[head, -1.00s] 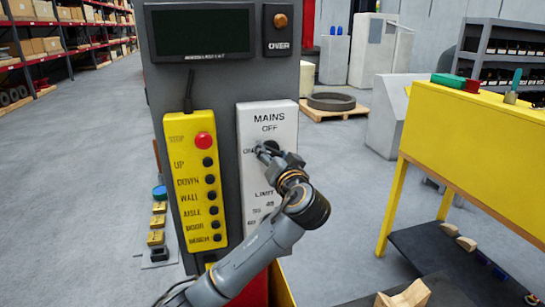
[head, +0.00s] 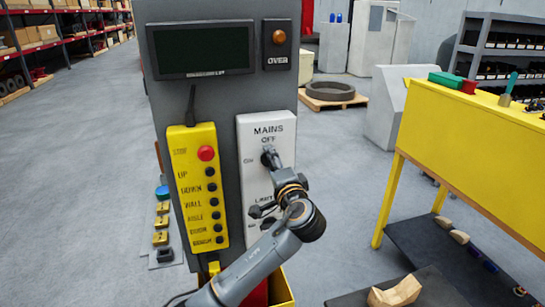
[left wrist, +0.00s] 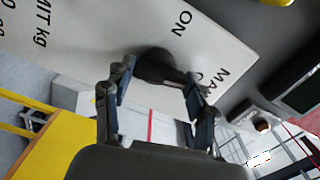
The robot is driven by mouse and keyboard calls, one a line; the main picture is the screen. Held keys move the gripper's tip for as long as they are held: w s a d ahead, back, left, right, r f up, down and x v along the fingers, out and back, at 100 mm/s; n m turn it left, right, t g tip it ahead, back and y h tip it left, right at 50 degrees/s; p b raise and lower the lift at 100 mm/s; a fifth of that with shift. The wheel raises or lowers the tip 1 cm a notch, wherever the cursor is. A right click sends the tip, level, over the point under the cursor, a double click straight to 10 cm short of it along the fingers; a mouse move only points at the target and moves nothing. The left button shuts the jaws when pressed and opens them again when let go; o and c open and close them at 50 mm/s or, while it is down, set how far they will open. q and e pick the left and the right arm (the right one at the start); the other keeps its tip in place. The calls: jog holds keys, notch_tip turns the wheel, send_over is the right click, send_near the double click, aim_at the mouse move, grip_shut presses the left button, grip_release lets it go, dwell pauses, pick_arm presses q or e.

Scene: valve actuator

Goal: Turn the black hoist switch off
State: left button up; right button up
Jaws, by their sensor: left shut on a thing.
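The white switch panel (head: 252,185) on the grey column carries the labels MAINS, OFF and ON. My left gripper (head: 272,163) reaches up to the panel just below the OFF label and covers most of the switch in the head view. In the left wrist view, the black switch knob (left wrist: 156,66) sits between the two fingers of my left gripper (left wrist: 160,82), which is shut on it. The ON label (left wrist: 181,22) shows beside the knob there. The knob's exact pointing direction is hard to tell. My right gripper is out of view.
A yellow button pendant (head: 198,188) hangs left of the panel. A dark screen (head: 201,49) and an orange OVER lamp (head: 279,37) are above. A yellow workbench (head: 465,150) stands at right, with open floor between it and the column.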

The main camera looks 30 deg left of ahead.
pick_arm(q)
jog(key=shift+m+p, duration=0.4)
jog(key=shift+m, duration=0.2)
jog(key=shift+d, duration=0.1)
jog(key=o, duration=1.2)
jog(key=shift+c, duration=0.2)
jog(key=v, duration=1.2)
